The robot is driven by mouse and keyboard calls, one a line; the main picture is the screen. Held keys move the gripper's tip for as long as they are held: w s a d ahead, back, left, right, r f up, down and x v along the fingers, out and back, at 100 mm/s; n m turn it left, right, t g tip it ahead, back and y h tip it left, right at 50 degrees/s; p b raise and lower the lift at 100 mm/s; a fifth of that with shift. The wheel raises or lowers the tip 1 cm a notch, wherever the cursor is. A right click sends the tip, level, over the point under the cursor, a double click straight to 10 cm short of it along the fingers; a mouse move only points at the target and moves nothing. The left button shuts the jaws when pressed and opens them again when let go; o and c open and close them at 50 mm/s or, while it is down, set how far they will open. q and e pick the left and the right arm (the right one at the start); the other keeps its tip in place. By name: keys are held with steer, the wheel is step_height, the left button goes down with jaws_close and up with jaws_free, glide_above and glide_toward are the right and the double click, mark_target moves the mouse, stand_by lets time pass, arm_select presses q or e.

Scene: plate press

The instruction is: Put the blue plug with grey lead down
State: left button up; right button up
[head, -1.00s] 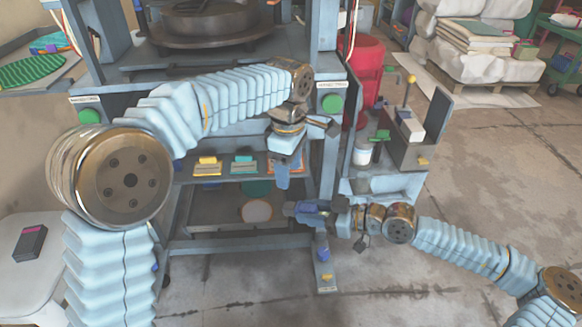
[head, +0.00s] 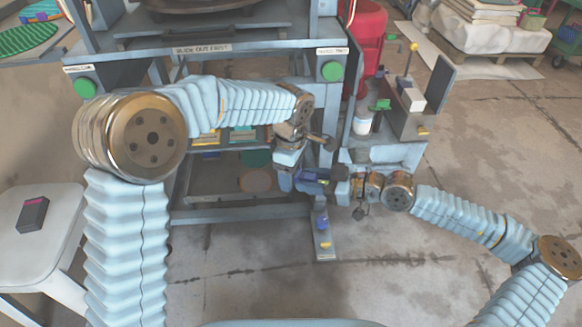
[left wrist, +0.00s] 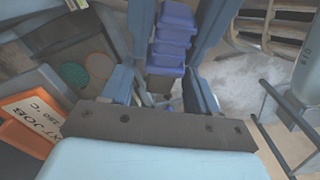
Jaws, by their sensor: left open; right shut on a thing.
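In the head view a blue plug (head: 312,182) is held level in my right gripper (head: 328,178), which comes in from the right and is shut on it. My left gripper (head: 288,180) points down just left of it, its fingers overlapping the plug's near end in the picture. In the left wrist view the stepped blue plug body (left wrist: 173,45) shows between the open fingers of my left gripper (left wrist: 163,92). I cannot tell whether they touch it. The grey lead cannot be made out clearly.
Behind stands the press frame with a green button (head: 332,71) and a lower shelf. A low floor bracket (head: 325,242) with blue and yellow parts is below the grippers. A side unit with a yellow-knobbed lever (head: 413,47) stands right.

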arm_select(q)
steer(key=c, duration=0.8)
steer(key=shift+c, duration=0.8)
arm_select(e)
steer(key=o, duration=1.1)
